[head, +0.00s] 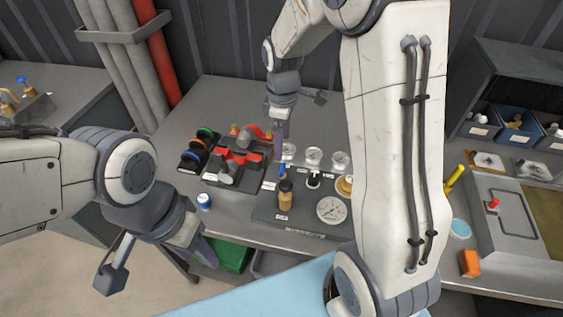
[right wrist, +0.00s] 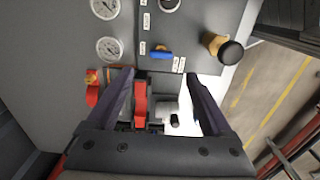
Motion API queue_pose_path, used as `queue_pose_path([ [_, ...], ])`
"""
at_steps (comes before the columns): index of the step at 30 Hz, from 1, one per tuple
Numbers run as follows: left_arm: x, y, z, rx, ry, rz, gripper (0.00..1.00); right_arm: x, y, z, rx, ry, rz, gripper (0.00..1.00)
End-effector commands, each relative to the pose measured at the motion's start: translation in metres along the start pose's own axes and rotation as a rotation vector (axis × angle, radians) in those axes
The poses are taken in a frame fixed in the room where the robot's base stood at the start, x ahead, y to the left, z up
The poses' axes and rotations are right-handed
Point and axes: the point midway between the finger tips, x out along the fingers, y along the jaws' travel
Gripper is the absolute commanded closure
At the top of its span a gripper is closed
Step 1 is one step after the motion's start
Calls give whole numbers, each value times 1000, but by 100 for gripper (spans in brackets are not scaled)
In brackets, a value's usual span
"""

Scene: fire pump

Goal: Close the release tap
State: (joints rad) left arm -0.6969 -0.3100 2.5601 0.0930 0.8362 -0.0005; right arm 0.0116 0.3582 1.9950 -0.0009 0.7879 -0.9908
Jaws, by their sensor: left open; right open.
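The release tap appears to be the small blue handle (head: 282,171) on the grey pump panel; its label is too small to read. It also shows in the right wrist view (right wrist: 162,52), lying crosswise just beyond the fingertips. My right gripper (head: 281,141) points down behind the panel, near the blue handle and apart from it. In the right wrist view the right gripper (right wrist: 158,76) is open, with a red part (right wrist: 140,100) beneath the space between its fingers. My left gripper (head: 207,256) hangs at the table's front edge, away from the tap; its fingers are partly hidden.
A brass cylinder with a black top (head: 285,197) stands close to the blue handle. A large gauge (head: 331,210) and several smaller gauges share the panel. Red-handled valves (head: 238,160) sit to the left.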

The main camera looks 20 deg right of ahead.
Motion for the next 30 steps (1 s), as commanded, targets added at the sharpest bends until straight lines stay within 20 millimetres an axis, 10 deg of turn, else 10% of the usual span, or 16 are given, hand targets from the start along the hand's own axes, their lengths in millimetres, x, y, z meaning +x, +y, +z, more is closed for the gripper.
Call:
queue_pose_path([
  [13, -10, 1, -1, 0, 0, 0, 50, 77, -2, 1, 3, -2, -5, 15],
  [26, -11, 1, -1, 0, 0, 0, 50, 91, -2, 1, 3, 0, -1, 15],
  [30, -11, 1, -1, 0, 0, 0, 50, 91, -2, 1, 3, 0, -1, 57],
])
